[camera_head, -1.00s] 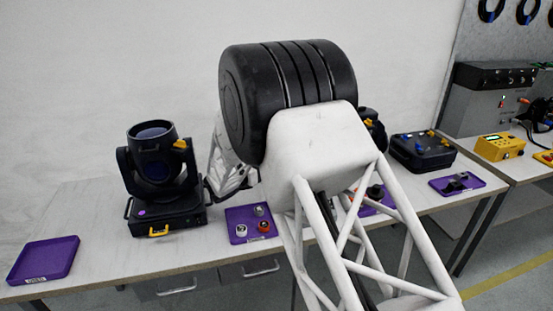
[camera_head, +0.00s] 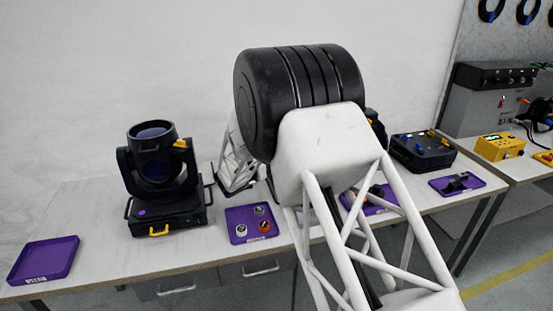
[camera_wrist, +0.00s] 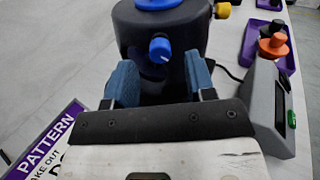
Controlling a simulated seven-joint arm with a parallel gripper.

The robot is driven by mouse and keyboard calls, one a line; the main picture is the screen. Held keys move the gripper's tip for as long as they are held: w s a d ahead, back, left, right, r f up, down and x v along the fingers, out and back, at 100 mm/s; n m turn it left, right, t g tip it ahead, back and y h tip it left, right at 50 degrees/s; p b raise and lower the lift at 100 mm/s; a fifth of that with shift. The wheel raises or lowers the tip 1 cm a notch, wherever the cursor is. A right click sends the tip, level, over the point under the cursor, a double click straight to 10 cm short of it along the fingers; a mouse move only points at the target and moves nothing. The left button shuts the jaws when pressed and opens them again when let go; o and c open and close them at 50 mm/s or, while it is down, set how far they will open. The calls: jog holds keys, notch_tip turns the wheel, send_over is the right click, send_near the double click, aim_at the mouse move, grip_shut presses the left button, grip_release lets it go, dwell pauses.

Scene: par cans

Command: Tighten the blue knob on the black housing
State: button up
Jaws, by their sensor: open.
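The blue knob (camera_wrist: 160,48) is on the near side of the black housing (camera_wrist: 136,24) in the wrist view. My gripper (camera_wrist: 160,78) is open, with its two blue fingers apart, one to each side of and nearer the camera than the knob. I see no contact between fingers and knob. The lower housing is partly hidden by the gripper. In the head view my arm hides the gripper and the knob; a dark part just right of the arm may be the housing.
A yellow knob (camera_wrist: 222,10) sticks out at the housing's right. A grey device (camera_wrist: 265,95) stands close right of my gripper, and a purple PATTERN sign (camera_wrist: 45,142) lies left. A purple tray (camera_wrist: 250,45) holds orange and black knobs. A stage light (camera_head: 160,175) stands on the bench's left.

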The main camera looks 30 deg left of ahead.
jog(key=shift+x, duration=1.7)
jog(key=c, duration=0.9)
